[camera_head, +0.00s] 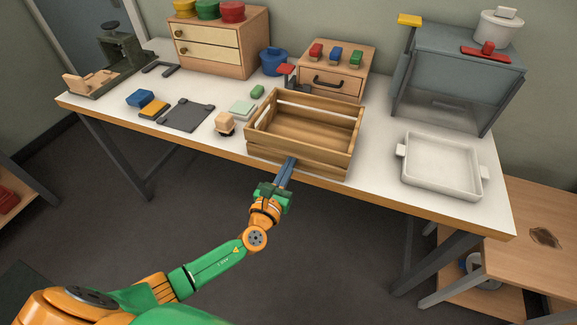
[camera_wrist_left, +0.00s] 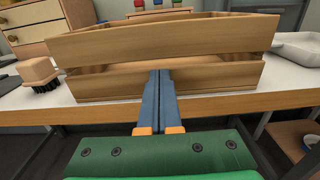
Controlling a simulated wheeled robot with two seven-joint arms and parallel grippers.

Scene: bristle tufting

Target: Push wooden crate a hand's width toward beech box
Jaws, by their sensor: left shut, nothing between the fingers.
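The wooden crate (camera_head: 330,160), open-topped with slatted sides, stands on the front part of the white table. In the left wrist view its front slats (camera_wrist_left: 210,78) fill the middle. A light wooden box (camera_head: 325,85) with a drawer and dark handle, seemingly the beech box, stands behind the crate. My left gripper (camera_head: 291,161) is shut and empty, its blue-grey fingers pointing at the crate's front side. In the left wrist view the fingertips (camera_wrist_left: 159,74) overlap the lower slat; I cannot tell whether they touch it. My right gripper is not in view.
A wooden-backed brush (camera_head: 224,123) and a pale green block (camera_head: 241,108) lie left of the crate. A white tray (camera_head: 410,182) stands to its right. A blue pot (camera_head: 273,62) and a small dark stand (camera_head: 290,77) with a red top are behind it.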

